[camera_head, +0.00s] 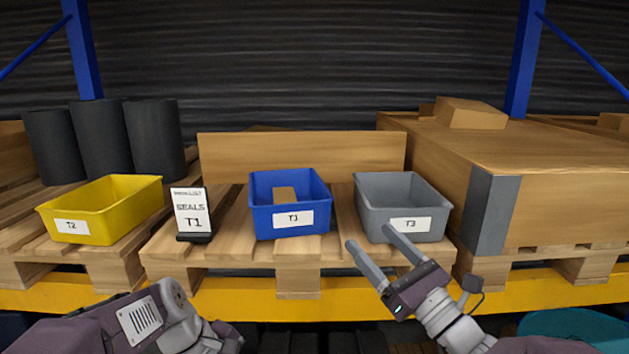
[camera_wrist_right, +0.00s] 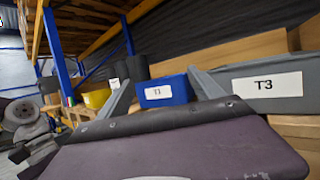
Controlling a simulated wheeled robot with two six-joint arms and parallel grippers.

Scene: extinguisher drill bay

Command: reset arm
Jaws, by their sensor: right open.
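My right gripper (camera_head: 376,243) is open and empty in the head view, in front of the pallet and just below the grey bin marked T3. Its two fingers also show in the right wrist view (camera_wrist_right: 163,97), apart with nothing between them. My left arm comes in at the lower left of the head view, but its gripper fingers do not show there. The blue bin (camera_head: 262,222) marked T1 stands left of the right gripper and has a small brown piece (camera_head: 285,195) in it. The grey bin (camera_head: 372,215) marked T3 stands just behind the right gripper's fingers.
A yellow bin (camera_head: 88,236) marked T2 and a sign (camera_head: 192,211) reading SEALS T1 stand on the left. Black cylinders (camera_head: 154,140) stand behind. A large cardboard box (camera_head: 560,200) borders the right. A yellow beam (camera_head: 240,300) runs along the front below the pallets.

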